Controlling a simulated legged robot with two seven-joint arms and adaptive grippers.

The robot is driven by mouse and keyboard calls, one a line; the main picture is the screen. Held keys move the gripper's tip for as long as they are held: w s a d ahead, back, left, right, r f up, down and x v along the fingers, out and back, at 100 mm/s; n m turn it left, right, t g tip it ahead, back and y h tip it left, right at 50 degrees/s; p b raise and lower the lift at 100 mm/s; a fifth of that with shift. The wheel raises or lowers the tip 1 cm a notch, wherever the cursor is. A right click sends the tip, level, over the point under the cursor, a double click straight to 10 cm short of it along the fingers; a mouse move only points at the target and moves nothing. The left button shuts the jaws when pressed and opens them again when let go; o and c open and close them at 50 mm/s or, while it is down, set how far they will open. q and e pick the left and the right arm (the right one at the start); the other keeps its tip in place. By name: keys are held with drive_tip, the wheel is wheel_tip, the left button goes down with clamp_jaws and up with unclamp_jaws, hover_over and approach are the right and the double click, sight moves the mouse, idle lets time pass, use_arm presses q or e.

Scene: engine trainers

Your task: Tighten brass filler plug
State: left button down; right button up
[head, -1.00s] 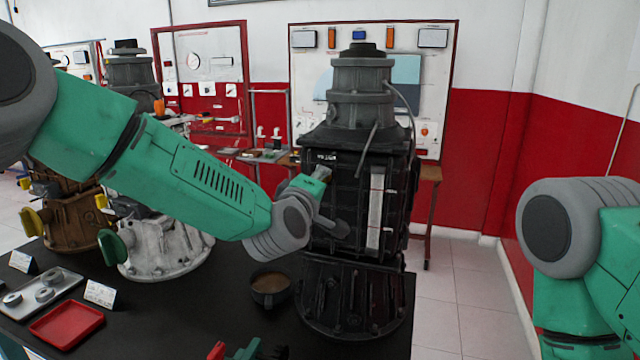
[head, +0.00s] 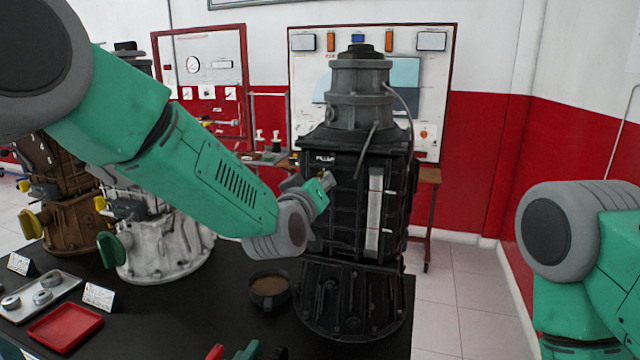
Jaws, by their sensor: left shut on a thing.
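The black engine trainer (head: 345,225) stands upright on the dark table, with a white label (head: 325,158) high on its left side. My left gripper (head: 327,181) is at the trainer's upper left side, just under the label. It is shut on what appears to be the brass filler plug, which its fingers and wrist almost wholly hide. I cannot tell how deep the plug sits. My right arm is at the right edge; its gripper is out of view.
A dark cup of brown liquid (head: 270,287) stands beside the trainer's base. A red tray (head: 65,326), a grey tray of rings (head: 62,289) and a white trainer (head: 165,250) are on the left. Red and green parts show at the bottom edge. The floor at right is clear.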

use_arm(q)
drive_tip(key=shift+s+d+f, duration=0.15)
drive_tip(key=shift+f, duration=0.4)
drive_tip(key=c, duration=1.4)
unclamp_jaws()
drive_tip(key=shift+r, duration=0.2)
drive_tip(key=shift+r, duration=0.1)
drive_tip(key=v, duration=1.1)
drive_tip(key=shift+s, duration=0.3)
